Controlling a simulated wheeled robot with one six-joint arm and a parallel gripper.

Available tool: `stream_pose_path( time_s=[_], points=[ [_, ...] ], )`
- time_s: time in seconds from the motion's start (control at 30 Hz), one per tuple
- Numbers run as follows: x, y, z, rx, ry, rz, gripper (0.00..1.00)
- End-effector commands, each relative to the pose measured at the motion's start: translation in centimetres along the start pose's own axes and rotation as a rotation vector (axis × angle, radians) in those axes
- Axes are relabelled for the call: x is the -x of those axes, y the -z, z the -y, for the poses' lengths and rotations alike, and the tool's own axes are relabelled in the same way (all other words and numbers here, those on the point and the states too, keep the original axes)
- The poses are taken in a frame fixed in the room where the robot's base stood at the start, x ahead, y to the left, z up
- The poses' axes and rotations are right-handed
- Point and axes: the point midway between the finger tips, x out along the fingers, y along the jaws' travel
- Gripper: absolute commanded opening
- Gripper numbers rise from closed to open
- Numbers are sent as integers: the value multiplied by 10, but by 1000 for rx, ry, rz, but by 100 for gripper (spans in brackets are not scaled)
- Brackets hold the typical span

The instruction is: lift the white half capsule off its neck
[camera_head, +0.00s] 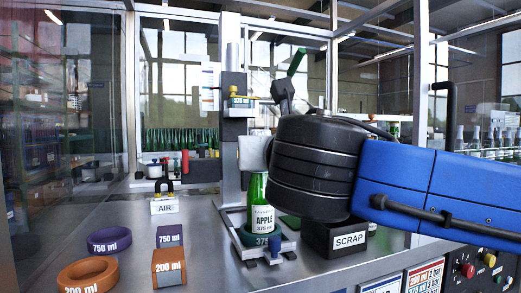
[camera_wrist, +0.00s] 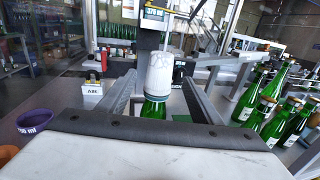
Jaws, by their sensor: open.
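The white half capsule (camera_wrist: 158,75) sits upright over the neck of a green bottle (camera_wrist: 154,109), and its surface looks creased. My gripper (camera_wrist: 161,80) is open in the wrist view, with one finger on each side of the capsule and a visible gap on both sides. In the head view the bottle (camera_head: 262,218), labelled APPLE 375 ml, stands in a dark holder marked 375. My arm's dark wrist covers the area to the right of its neck. A pale block shows above the bottle there; I cannot tell whether it is the capsule or my gripper.
A black SCRAP bin (camera_head: 319,239) stands right of the bottle, under my wrist. A metal column (camera_head: 231,130) rises behind the bottle. The orange ring (camera_head: 77,273), purple ring (camera_head: 104,234) and AIR block (camera_head: 164,207) lie left. Several green bottles (camera_wrist: 270,110) stand at right in the wrist view.

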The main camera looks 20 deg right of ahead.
Motion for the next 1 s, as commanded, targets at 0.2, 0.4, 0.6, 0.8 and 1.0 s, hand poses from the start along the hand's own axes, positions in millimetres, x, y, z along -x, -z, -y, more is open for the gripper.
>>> stream_pose_path(
  time_s=[0.2, 0.4, 0.6, 0.8, 1.0],
  points=[
    [-13, 0, 1, 0, 4, 0, 59],
    [-25, 0, 0, 1, 3, 0, 59],
    [-37, 0, 1, 1, 3, 0, 59],
    [-51, 0, 0, 1, 3, -1, 59],
    [-66, 0, 1, 1, 3, 0, 59]
  ],
)
